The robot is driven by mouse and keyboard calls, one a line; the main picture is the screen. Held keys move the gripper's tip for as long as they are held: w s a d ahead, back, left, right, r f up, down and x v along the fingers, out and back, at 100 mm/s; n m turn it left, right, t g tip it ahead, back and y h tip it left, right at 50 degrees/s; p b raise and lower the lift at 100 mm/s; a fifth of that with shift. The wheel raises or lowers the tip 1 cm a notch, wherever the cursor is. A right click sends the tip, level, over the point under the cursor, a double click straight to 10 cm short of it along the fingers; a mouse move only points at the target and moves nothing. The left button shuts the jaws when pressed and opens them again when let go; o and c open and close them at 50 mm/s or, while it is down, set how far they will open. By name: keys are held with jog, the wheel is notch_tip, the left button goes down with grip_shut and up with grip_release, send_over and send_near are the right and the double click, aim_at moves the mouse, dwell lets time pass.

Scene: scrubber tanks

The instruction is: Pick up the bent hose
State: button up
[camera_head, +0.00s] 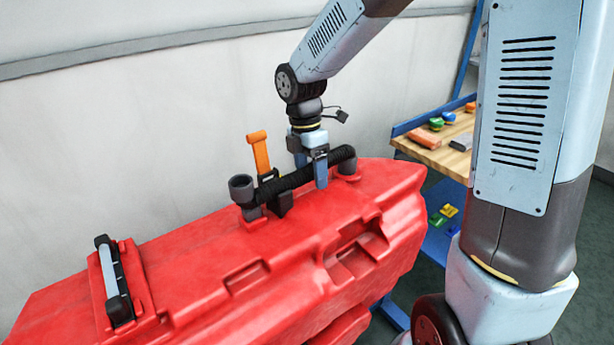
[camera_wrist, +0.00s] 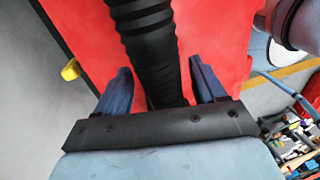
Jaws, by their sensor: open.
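The bent hose (camera_head: 302,178) is a black ribbed tube with grey end cuffs, lying across the top of the red tank (camera_head: 200,250). Its left end stands up as an open grey cuff, and its right end meets a red port. My gripper (camera_head: 317,172) points down over the hose's right half, with a blue finger in front of it. In the wrist view the hose (camera_wrist: 150,45) runs between the two spread blue fingers of my gripper (camera_wrist: 168,90), with a gap visible on each side. Whether either finger touches the hose cannot be told.
An orange-handled lever (camera_head: 259,152) stands upright just behind the hose's left part. A black and grey latch handle (camera_head: 113,280) sits on the tank's left end. A wooden-topped blue bench (camera_head: 460,160) with small parts stands at right. A pale wall (camera_head: 120,120) runs behind the tank.

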jog(key=shift+c, duration=0.4)
jog(key=c, duration=1.1)
jog(key=shift+r, duration=0.15)
